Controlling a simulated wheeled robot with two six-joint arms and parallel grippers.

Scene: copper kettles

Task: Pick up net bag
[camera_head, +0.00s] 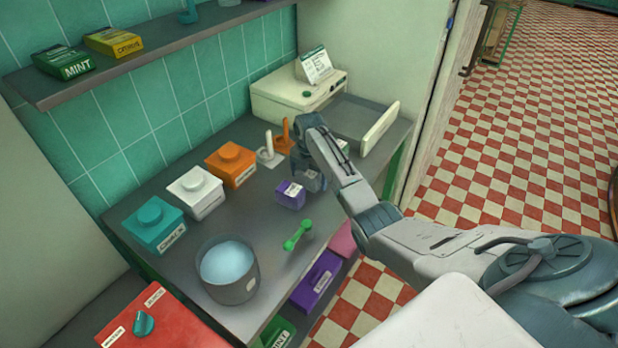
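I cannot make out a net bag anywhere in the head view. My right arm reaches in from the right over the grey counter (262,268). My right gripper (312,182) points down at the counter, just right of a small purple box (290,194). Its wrist and forearm hide part of the fingers, so I cannot tell whether they are apart or hold something. My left gripper is out of view.
Teal (155,228), white (195,196) and orange (231,168) canisters line the wall.

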